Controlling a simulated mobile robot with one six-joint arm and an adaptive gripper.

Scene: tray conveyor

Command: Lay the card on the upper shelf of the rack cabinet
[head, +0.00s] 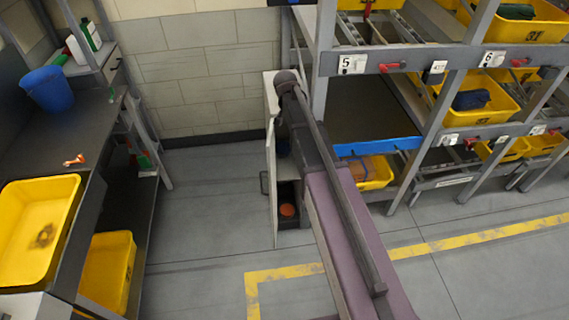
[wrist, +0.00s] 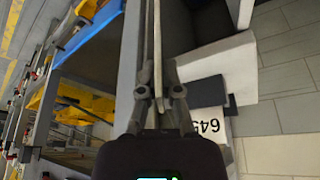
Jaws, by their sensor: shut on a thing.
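The strip runs up between the fingers to the top of the wrist view. In the wrist view a pale block-like part (wrist: 215,70) is right of the fingers.
A white plate marked 645 (wrist: 208,121) shows upside down beside my gripper. Racks with yellow bins (head: 480,100) stand right of the cabinet. On the left is a dark bench (head: 85,130) with a blue bucket (head: 48,88) and yellow tray (head: 35,230). The floor between is clear.

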